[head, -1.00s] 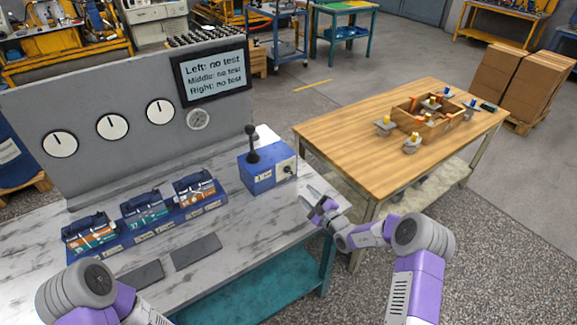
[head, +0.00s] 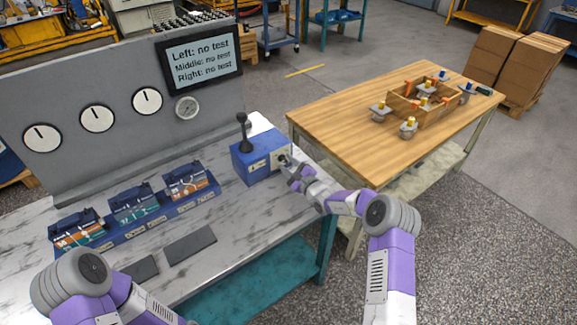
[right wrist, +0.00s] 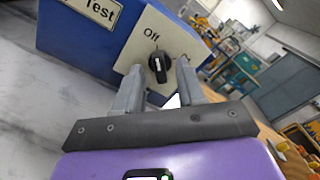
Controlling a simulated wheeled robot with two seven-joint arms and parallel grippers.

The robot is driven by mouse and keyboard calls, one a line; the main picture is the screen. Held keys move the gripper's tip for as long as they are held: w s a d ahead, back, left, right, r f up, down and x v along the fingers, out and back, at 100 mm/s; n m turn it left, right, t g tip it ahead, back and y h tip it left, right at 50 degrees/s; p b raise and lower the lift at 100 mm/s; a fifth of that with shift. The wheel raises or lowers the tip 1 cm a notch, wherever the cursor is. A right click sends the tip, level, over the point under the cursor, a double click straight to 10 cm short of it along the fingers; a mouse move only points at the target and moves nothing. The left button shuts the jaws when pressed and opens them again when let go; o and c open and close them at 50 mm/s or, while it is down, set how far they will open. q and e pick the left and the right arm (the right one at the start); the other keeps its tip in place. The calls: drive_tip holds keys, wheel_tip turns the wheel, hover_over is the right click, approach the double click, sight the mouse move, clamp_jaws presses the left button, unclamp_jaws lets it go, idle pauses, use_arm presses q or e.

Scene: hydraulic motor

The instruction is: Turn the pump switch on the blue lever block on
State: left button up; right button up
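The blue lever block (head: 262,158) stands on the marble-topped bench, with a black upright lever (head: 243,135) on top. It also shows in the right wrist view (right wrist: 85,45), with a "Test" label. The pump switch (right wrist: 158,65) is a black knob on a light plate (right wrist: 165,40), with "Off" printed beside it. My right gripper (right wrist: 158,80) is open, its two fingers pointing at the plate with the knob between or just beyond their tips; contact cannot be told. In the head view my right gripper (head: 288,165) is at the block's right end. My left gripper is out of view.
Several motor units in a blue rack (head: 140,225) sit left of the block. Two dark grey pads (head: 190,244) lie in front. A grey panel with gauges and a "no test" screen (head: 202,60) stands behind. A wooden table (head: 340,135) with a part box is to the right.

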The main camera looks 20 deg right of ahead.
clamp_jaws()
drive_tip(key=shift+m, duration=0.4)
drive_tip(key=m+p, duration=0.1)
drive_tip(key=m, duration=0.3)
drive_tip(key=m+p, duration=0.1)
drive_tip(key=m, duration=0.3)
drive_tip(key=shift+m, duration=0.3)
drive_tip(key=m+p, duration=0.1)
drive_tip(key=m, duration=0.3)
drive_tip(key=shift+p, duration=0.3)
drive_tip(key=m+p, duration=0.1)
drive_tip(key=m, duration=0.3)
drive_tip(key=shift+a+m, duration=0.1)
drive_tip(key=shift+m, duration=0.3)
